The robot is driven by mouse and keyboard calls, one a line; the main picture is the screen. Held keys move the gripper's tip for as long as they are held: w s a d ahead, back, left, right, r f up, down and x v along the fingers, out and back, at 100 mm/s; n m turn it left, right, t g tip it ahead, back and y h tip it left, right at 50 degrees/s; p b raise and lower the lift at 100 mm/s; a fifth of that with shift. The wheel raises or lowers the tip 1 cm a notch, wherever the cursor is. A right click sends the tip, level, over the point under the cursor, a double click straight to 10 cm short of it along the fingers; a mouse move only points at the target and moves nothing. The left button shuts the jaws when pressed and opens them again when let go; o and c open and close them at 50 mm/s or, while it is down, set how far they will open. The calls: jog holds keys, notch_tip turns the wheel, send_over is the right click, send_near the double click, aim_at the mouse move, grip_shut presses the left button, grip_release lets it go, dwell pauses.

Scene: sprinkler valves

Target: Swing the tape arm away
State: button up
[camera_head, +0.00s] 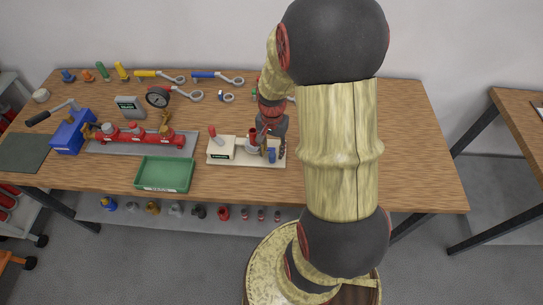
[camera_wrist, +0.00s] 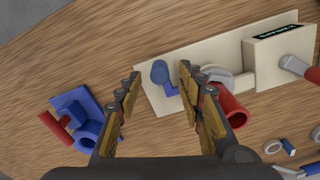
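A cream fixture board (camera_head: 236,163) lies on the bench, and its pale base also shows in the wrist view (camera_wrist: 148,92). A small blue arm with a rounded end (camera_wrist: 160,74), apparently the tape arm, stands on the board's end away from the sign block. In the head view a blue part (camera_head: 272,155) shows there. My gripper (camera_wrist: 160,82) is open over the board. Its two fingertips lie either side of the blue arm, with a gap visible on both sides; contact cannot be told. A red cylinder (camera_wrist: 228,108) sits close beside the right finger, partly hidden by it.
A blue valve with a red handle (camera_wrist: 78,125) lies off the board, left of my fingers in the wrist view. The sign block (camera_wrist: 280,44) has a red-tipped lever. A green tray (camera_head: 165,174) and red pipe assembly (camera_head: 135,135) stand left in the head view.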

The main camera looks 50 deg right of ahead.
aim_at(272, 155)
jog(key=shift+f+b, duration=0.3)
jog(key=shift+f, duration=1.45)
jog(key=shift+c, duration=0.5)
grip_shut()
